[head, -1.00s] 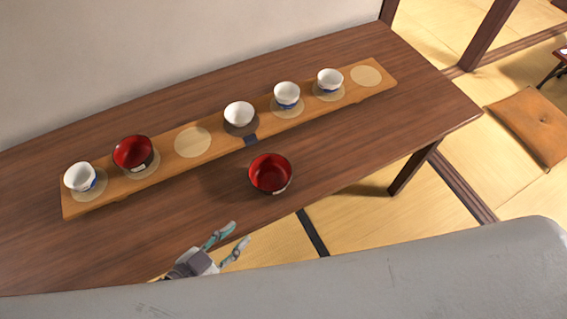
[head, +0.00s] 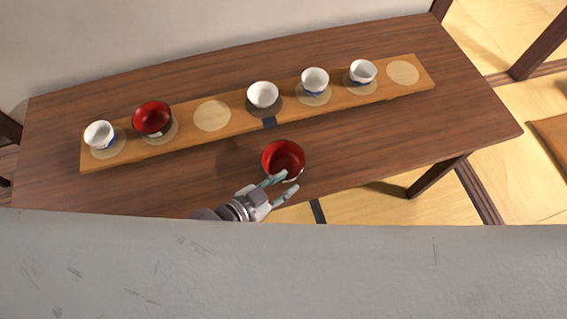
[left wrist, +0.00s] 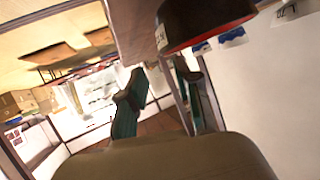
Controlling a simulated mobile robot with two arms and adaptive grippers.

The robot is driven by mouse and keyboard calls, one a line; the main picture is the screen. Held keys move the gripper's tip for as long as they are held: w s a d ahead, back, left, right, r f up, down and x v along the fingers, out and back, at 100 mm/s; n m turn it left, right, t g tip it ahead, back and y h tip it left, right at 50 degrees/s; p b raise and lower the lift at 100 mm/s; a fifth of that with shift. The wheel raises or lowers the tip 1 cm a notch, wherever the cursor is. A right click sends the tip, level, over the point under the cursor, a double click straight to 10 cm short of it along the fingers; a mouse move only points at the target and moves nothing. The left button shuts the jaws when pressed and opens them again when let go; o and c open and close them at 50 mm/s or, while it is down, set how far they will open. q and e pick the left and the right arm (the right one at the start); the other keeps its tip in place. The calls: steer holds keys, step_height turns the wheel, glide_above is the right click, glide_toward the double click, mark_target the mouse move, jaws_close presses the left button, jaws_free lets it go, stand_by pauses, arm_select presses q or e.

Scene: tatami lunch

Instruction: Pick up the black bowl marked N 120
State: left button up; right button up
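A black bowl with a red inside (head: 283,156) stands on the table near its front edge. It also shows in the left wrist view (left wrist: 205,22), tipped over by the camera's roll, with a pale label whose writing I cannot read clearly. A second black bowl with a red inside (head: 152,117) stands on the wooden board, also with a pale label too small to read. My left gripper (head: 291,180) is open at the near side of the front bowl, its fingertips close to the rim. I cannot tell whether they touch. My right gripper is not in view.
The long wooden board (head: 190,136) carries several white cups on round spots; one bare spot (head: 212,115) is left of centre and another (head: 402,73) at the right end. The dark table (head: 440,120) is clear to the right of the front bowl.

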mark_target(296, 175)
arm_select(q)
steer(key=w+d+f, duration=0.1)
steer(key=w+f, duration=0.1)
steer(key=shift+w+d, duration=0.4)
steer(key=shift+w+d+f, duration=0.15)
steer(key=shift+w+d, duration=0.15)
steer(key=shift+d, duration=0.05)
jaws_close()
